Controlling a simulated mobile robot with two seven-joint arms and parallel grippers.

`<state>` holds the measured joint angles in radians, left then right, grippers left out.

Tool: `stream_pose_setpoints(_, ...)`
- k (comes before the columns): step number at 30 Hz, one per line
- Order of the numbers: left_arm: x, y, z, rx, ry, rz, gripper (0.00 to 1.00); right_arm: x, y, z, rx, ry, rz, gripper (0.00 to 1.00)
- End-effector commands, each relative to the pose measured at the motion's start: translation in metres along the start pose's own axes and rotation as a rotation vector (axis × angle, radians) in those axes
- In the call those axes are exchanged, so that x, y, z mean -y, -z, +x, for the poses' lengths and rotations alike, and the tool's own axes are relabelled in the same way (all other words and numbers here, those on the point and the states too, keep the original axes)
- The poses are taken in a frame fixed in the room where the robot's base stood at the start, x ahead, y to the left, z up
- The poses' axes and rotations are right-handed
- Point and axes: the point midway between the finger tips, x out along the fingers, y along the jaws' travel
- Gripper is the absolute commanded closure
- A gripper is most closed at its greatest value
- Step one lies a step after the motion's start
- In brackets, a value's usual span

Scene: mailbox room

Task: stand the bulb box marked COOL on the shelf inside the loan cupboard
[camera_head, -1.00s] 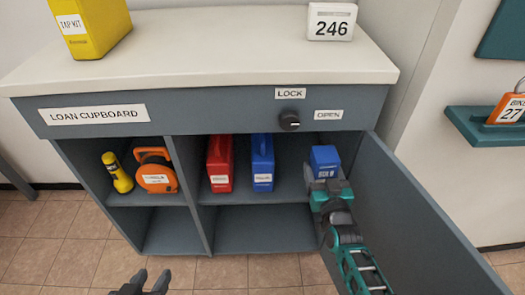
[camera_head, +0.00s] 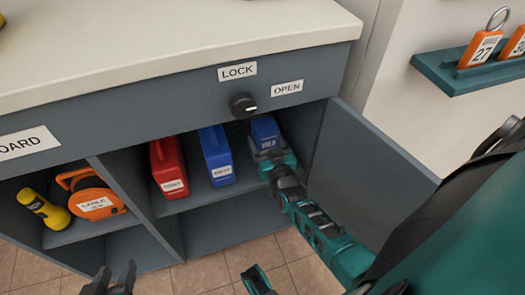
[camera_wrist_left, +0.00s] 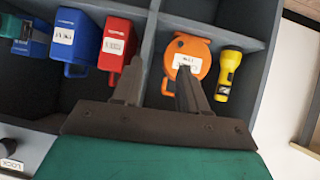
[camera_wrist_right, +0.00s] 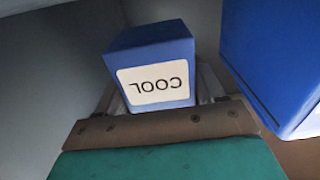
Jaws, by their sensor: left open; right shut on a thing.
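The blue COOL bulb box (camera_wrist_right: 155,75) is in my right gripper (camera_wrist_right: 160,92), with its label upside down in the right wrist view. In the head view the box (camera_head: 264,130) is inside the loan cupboard (camera_head: 180,90), at the right end of the upper shelf (camera_head: 200,195), right of a blue case. My right gripper (camera_head: 276,163) is shut on its near side. I cannot tell whether its base touches the shelf. My left gripper (camera_head: 112,277) is open and empty low in front of the cupboard; its fingers also show in the left wrist view (camera_wrist_left: 158,78).
The shelf also holds a blue case (camera_head: 216,155), a red case (camera_head: 168,167), an orange cable reel (camera_head: 92,195) and a yellow torch (camera_head: 45,209). The cupboard door (camera_head: 370,170) stands open at the right, close to my right arm. The lock knob (camera_head: 243,105) is above the shelf.

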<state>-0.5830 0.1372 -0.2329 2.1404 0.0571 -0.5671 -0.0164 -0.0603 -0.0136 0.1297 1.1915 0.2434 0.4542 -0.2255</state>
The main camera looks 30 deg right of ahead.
Motion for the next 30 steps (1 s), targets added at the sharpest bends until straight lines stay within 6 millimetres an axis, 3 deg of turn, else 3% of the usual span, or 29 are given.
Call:
stream_pose_setpoints(6,-0.003,-0.012,0.011,0.004,-0.011,0.002,0.57,0.0,-0.034,0.0,0.001,0.0,-0.001,0.64)
stream_pose_setpoints(18,-0.003,0.0,0.009,-0.014,-0.013,0.005,0.57,0.0,-0.036,0.0,0.0,0.0,0.0,0.64)
stream_pose_setpoints(19,-0.003,0.0,0.009,-0.014,-0.013,0.005,0.57,0.0,-0.036,0.0,0.0,0.0,0.0,0.29)
stream_pose_setpoints(26,-0.002,-0.001,0.01,-0.012,-0.012,0.004,0.57,0.0,-0.036,0.0,0.001,0.0,0.0,0.07)
stream_pose_setpoints(30,-0.002,-0.001,0.01,-0.011,-0.011,0.004,0.57,0.0,-0.036,0.0,0.001,0.0,0.0,0.07)
